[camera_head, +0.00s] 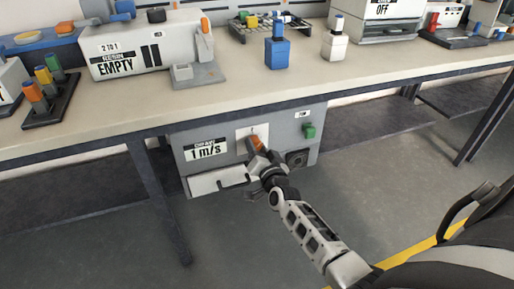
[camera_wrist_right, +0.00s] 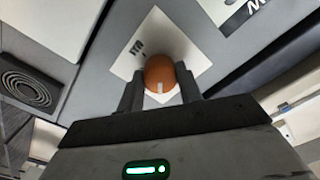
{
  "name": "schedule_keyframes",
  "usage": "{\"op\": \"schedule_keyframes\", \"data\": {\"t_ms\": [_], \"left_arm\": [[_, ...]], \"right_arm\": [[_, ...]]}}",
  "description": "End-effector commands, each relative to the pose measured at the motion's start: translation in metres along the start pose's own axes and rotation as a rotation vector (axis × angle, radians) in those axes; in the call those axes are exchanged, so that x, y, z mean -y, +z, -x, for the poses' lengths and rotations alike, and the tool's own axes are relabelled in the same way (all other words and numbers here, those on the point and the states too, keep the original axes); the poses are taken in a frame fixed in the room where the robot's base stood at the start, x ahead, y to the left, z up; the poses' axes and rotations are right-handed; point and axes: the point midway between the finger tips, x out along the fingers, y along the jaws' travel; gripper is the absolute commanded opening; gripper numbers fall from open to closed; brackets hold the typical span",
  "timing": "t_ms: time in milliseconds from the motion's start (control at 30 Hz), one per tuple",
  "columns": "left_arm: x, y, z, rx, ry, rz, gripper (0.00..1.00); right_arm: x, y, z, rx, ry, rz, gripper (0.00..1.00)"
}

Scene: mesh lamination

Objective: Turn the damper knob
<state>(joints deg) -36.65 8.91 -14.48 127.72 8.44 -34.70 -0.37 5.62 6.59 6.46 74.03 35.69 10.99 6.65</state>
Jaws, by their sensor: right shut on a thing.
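The orange damper knob (camera_head: 255,143) is on the front of the grey cabinet (camera_head: 230,125) below the bench, on a white plate. My right gripper (camera_head: 260,152) reaches it from the front and partly covers it in the head view. In the right wrist view the round orange knob (camera_wrist_right: 159,74) sits between the two dark fingers of my right gripper (camera_wrist_right: 159,88), which are shut on it. A small pale mark shows on the knob's lower part. A label on the cabinet (camera_head: 206,150) reads "1 m/s". My left gripper is not in view.
A green switch (camera_head: 310,131) and a round dark vent (camera_head: 296,158) are on the cabinet to the right of the knob. The bench top (camera_head: 250,90) overhangs above and carries a machine labelled "EMPTY" (camera_head: 140,50) and a blue block (camera_head: 277,53). A bench leg (camera_head: 163,200) stands left of the cabinet.

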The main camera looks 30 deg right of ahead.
Motion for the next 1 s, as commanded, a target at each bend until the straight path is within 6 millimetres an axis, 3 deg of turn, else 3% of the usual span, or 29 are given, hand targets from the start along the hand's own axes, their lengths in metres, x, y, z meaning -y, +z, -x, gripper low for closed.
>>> {"op": "schedule_keyframes", "data": {"t_ms": [400,933,967,1000], "left_arm": [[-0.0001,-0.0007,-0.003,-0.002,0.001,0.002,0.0],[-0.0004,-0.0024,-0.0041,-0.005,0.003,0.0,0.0],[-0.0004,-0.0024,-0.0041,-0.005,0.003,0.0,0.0],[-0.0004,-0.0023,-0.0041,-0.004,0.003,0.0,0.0]], "right_arm": [[-0.0005,0.001,0.0008,0.002,0.001,-0.176,0.13],[-0.0006,0.0012,0.0009,0.002,0.001,-0.197,0.13],[-0.0006,0.0012,0.0009,0.002,0.001,-0.197,0.41],[-0.0006,0.0013,0.0009,0.002,0.001,-0.197,0.52]]}}
